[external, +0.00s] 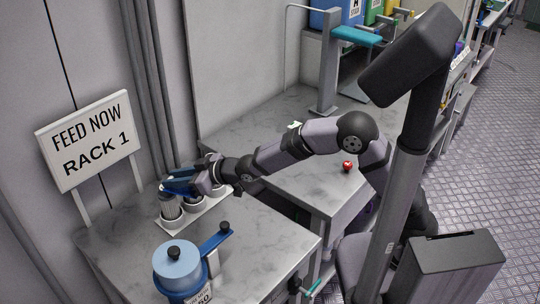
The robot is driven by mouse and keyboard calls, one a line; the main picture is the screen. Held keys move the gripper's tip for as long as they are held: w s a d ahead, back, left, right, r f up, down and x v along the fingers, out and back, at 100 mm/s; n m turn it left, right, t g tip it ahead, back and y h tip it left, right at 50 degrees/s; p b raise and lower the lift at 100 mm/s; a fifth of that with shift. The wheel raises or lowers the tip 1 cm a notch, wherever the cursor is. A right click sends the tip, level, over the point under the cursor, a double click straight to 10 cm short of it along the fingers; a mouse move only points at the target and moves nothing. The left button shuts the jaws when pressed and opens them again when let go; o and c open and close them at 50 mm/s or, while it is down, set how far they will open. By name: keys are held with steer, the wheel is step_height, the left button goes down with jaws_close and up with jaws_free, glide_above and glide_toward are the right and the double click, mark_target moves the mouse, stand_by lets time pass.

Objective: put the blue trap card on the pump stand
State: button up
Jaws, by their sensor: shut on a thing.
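My gripper (186,184) is at the left, over the white tray with cups on the left table. It is shut on a flat dark-blue piece (177,187), which looks like the blue trap card. The fingers partly hide it, and its exact edges are too small to tell. I cannot tell for sure which thing is the pump stand. A grey upright stand with a teal top (357,35) stands at the back of the far table, well away from my gripper.
The white tray (207,210) holds several cups below my gripper. A blue lidded canister (174,268) with a lever stands at the front. A sign (90,140) reads "FEED NOW RACK 1". A small red object (347,166) lies on the far table. Coloured bins stand at the back.

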mark_target(181, 190)
steer(key=shift+s+d+f+m+t, duration=0.15)
steer(key=shift+s+f, duration=0.1)
steer(key=shift+s, duration=0.35)
steer(key=shift+s+d+f+m+t, duration=0.15)
steer(key=shift+s+f, duration=0.05)
steer(key=shift+s, duration=0.35)
steer(key=shift+s+d+f+m+t+h, duration=0.1)
steer(key=shift+d+f+m+t+h, duration=0.25)
steer(key=shift+d, duration=0.2)
steer(key=w+d+f+m+t+h, duration=0.3)
steer(key=w+d, duration=0.5)
steer(key=d, duration=0.4)
step_height(181, 190, down, 2)
steer(key=shift+d+f+m+t+h, duration=0.15)
steer(key=shift+m+t+h, duration=0.2)
steer(key=shift+m+t, duration=0.5)
steer(key=shift+s, duration=0.1)
steer(key=shift+f, duration=4.95)
steer(key=shift+f, duration=0.15)
